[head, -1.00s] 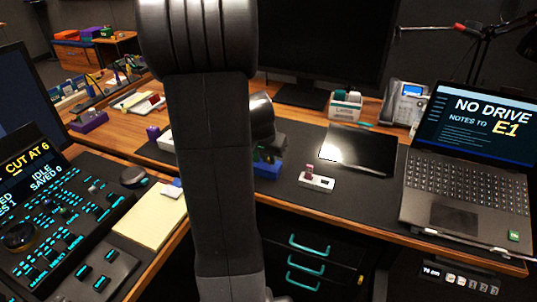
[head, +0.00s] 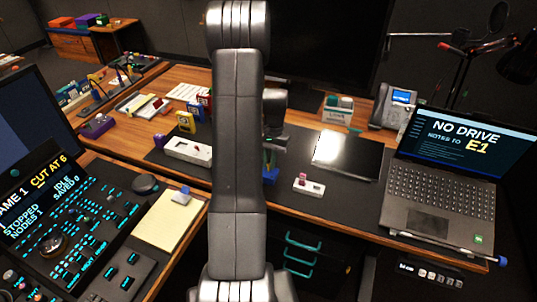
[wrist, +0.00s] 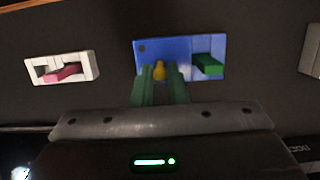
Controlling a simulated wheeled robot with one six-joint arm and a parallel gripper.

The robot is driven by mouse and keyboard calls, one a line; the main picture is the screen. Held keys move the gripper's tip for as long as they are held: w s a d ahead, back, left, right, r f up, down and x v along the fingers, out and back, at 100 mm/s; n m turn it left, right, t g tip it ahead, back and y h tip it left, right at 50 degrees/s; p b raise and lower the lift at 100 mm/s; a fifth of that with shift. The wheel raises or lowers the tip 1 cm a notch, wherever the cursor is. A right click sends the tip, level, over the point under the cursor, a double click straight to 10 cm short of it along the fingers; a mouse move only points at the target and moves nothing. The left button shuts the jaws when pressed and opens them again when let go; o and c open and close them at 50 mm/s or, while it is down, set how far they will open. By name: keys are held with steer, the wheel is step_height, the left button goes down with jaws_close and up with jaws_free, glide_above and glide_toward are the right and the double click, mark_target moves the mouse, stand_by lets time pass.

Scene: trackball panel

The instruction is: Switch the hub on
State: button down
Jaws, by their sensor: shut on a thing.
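A blue box (wrist: 150,50) with a green lever (wrist: 207,64) on one side lies under my gripper (wrist: 161,80) in the wrist view. A small yellow piece (wrist: 160,69) on the box is between my two green fingertips, and they are shut on it. In the head view the blue box (head: 269,175) is partly hidden by my arm and gripper. A small white box (head: 309,188) with a pink switch stands to its right; it also shows in the wrist view (wrist: 88,66), at the left. No readable label shows which box is the hub.
A long white box (head: 188,151) lies left of my arm. A dark tablet (head: 345,160), a laptop (head: 435,190) and a phone (head: 398,106) are to the right. A control console (head: 65,225) and yellow notepad (head: 170,222) are at the left. Dark mat is bare around the small boxes.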

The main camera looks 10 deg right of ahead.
steer(key=shift+w+d+f+g+y+p, duration=0.15)
steer(key=shift+w+g+y+p, duration=0.1)
steer(key=shift+g+y+p, duration=0.3)
steer(key=c, duration=1.4)
jaws_free()
steer(key=shift+g, duration=0.25)
steer(key=shift+c, duration=0.2)
steer(key=v, duration=1.4)
steer(key=shift+b, duration=0.4)
steer(key=shift+f, duration=0.1)
